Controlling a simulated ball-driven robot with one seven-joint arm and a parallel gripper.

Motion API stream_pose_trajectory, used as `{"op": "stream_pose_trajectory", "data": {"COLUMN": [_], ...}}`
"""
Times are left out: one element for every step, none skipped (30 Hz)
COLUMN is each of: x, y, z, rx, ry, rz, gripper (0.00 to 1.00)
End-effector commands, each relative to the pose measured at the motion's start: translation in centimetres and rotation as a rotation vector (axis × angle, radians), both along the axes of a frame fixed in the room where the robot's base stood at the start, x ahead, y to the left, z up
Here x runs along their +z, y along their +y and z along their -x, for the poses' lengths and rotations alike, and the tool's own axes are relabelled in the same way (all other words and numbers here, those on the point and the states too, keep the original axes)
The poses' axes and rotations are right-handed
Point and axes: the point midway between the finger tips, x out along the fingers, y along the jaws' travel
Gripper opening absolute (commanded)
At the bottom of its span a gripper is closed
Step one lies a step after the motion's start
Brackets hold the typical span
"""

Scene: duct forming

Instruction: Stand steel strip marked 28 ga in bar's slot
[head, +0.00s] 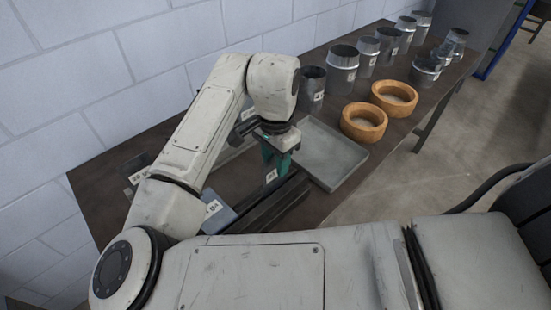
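My gripper (274,165) points down over the table, with green parts below its dark wrist. I cannot tell whether its fingers are open or shut. A small white label (271,176) shows at its lower end, too small to read; whether it is on a held strip is unclear. The long dark bar (272,206) lies on the table just below and in front of the gripper; its slot is hard to make out. A labelled piece (139,174) at the far left may read 28. Another labelled bluish-grey piece (216,212) lies left of the bar, partly hidden by my arm.
A shallow grey tray (345,165) lies right of the gripper. Two orange-brown rings (362,122) and (394,97) sit beyond it. Several metal duct pieces (343,65) stand along the back and right. A white block wall (120,70) runs behind the table.

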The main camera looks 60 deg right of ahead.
Motion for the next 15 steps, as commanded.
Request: {"op": "stream_pose_trajectory", "data": {"x": [0.1, 0.3, 0.6, 0.9, 1.2, 1.8, 2.3, 2.9, 3.7, 4.3, 4.9, 5.7, 6.3, 6.8, 7.5], "y": [0.0, 0.0, 0.0, 0.0, 0.0, -0.1, -0.1, 0.0, -0.1, -0.1, -0.1, -0.1, -0.1, -0.1, 0.0], "z": [0.0, 0.0, 0.0, 0.0, 0.0, -0.1, 0.0, -0.1, -0.1, -0.1, -0.1, 0.0, -0.1, -0.1, 0.0], "rx": [0.0, 0.0, 0.0, 0.0, -0.001, -0.001, -0.002, -0.003, -0.002, -0.001, -0.001, -0.003, -0.003, -0.002, -0.002], "ry": [-0.001, -0.001, -0.001, -0.001, -0.002, -0.003, -0.002, -0.004, -0.004, -0.003, -0.004, -0.004, -0.004, -0.004, -0.002], "rz": [0.0, 0.0, 0.0, 0.0, 0.001, 0.002, 0.001, 0.001, 0.001, 0.001, 0.002, 0.001, 0.001, 0.001, 0.001], "gripper": [0.37, 0.37, 0.37, 0.37, 0.37, 0.37, 0.37, 0.37, 0.37, 0.37, 0.37, 0.37, 0.37, 0.37, 0.37]}}
